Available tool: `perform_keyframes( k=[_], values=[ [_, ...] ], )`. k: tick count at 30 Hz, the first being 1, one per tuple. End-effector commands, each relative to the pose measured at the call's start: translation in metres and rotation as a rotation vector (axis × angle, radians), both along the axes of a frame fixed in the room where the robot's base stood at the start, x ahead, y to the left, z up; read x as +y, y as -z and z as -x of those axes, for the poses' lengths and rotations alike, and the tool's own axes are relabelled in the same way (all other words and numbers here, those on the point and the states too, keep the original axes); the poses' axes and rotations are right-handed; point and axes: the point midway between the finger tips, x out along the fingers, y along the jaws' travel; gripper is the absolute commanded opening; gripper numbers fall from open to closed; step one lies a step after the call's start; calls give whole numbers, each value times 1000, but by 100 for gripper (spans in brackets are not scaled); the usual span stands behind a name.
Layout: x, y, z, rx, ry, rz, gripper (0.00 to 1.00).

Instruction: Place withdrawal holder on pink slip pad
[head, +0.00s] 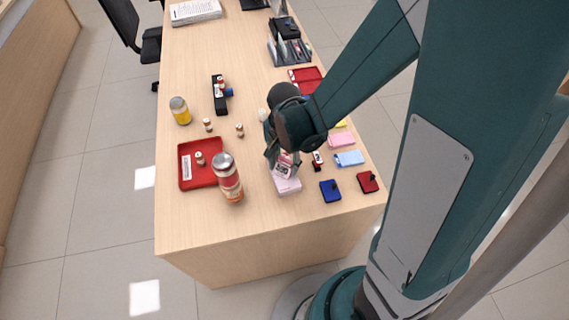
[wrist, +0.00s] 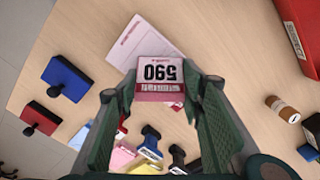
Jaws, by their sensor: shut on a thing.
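My gripper (head: 283,158) is shut on a small pale pink holder with a large black number and a dark red label band. The holder (wrist: 160,78) shows between the two fingers in the wrist view, and partly in the head view (head: 284,169). The pink slip pad (head: 288,186) lies flat on the counter just below the holder in the head view. In the wrist view, the pad (wrist: 135,36) lies beyond the holder, which covers one corner of it. I cannot tell whether the holder touches the pad.
A blue stamp pad (head: 330,191) and a red one (head: 368,182) lie to the right. A large bottle (head: 227,178) stands left of the pad, by a red tray (head: 184,172). Pink (head: 342,140) and light blue (head: 349,158) blocks lie behind. The counter's front is clear.

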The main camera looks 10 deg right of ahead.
Motion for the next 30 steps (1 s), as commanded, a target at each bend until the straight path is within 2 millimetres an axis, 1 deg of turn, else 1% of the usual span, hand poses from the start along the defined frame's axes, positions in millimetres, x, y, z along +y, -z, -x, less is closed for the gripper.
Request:
perform_keyframes(
  k=[1, 2, 3, 5, 20, 26, 30],
  values=[
    [0, 2, 0, 0, 0, 0, 26],
    [0, 2, 0, 0, 0, 0, 41],
    [0, 1, 0, 0, 0, 0, 46],
    [0, 1, 0, 0, 0, 0, 53],
    [0, -2, 0, 0, 0, 0, 53],
    [0, -13, 0, 0, 0, 0, 53],
    [0, -26, 0, 0, 0, 0, 53]
  ],
)
